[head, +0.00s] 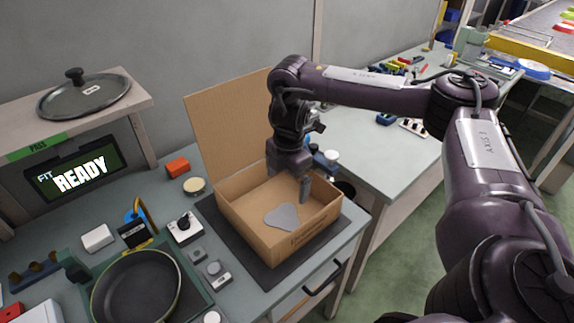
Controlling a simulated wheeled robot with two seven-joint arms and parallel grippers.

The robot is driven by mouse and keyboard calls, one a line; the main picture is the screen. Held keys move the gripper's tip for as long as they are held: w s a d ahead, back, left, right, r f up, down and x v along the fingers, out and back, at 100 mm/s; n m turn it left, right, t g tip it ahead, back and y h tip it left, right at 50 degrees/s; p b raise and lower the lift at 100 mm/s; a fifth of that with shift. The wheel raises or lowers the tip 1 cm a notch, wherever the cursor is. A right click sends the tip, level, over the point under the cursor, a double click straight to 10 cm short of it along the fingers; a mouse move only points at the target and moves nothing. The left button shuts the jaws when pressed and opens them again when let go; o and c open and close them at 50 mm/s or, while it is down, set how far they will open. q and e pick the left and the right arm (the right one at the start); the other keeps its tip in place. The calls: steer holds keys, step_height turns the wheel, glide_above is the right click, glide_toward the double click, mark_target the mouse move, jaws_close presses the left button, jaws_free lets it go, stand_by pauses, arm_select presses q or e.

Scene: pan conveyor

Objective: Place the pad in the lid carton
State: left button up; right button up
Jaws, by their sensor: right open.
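The lid carton (275,238) is an open brown cardboard box on a dark mat, with its tall flap (225,125) standing up at the back. The grey pad (283,216), flat with a rounded, lobed outline, lies inside on the carton's floor. My right gripper (290,188) is over the carton, pointing down above and behind the pad. It is open, and a gap shows between it and the pad. My right arm comes in from the right and hides part of the carton's back right corner. My left gripper is not in view.
A frying pan (137,291) sits at the front left. Small blocks and devices stand left of the carton. A second bench (372,150) with tools lies to the right.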

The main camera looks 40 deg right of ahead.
steer(key=shift+d+r+p, duration=0.1)
steer(key=shift+r+p, duration=0.2)
steer(key=shift+r, duration=0.95)
